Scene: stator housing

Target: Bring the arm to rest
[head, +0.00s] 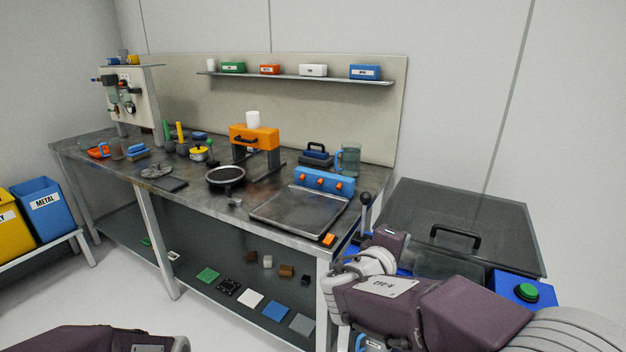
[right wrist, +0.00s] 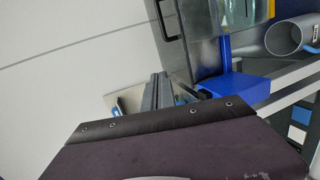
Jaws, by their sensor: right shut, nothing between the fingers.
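My right arm (head: 400,300) comes in from the lower right in the head view, bent in front of the bench's right end. Its gripper is hidden or too unclear to make out there. In the right wrist view my right gripper (right wrist: 160,92) shows as two narrow grey fingers side by side, shut with nothing between them. Part of my left arm (head: 100,341) shows at the bottom left of the head view. Its gripper is out of the picture.
A metal workbench (head: 120,178) runs along the wall with a black-rimmed round part (head: 225,176), an orange press (head: 254,138) and a blue-backed tray unit (head: 300,212). A dark-lidded machine (head: 460,215) with a green button (head: 527,292) stands beside my right arm. Bins (head: 45,200) stand left.

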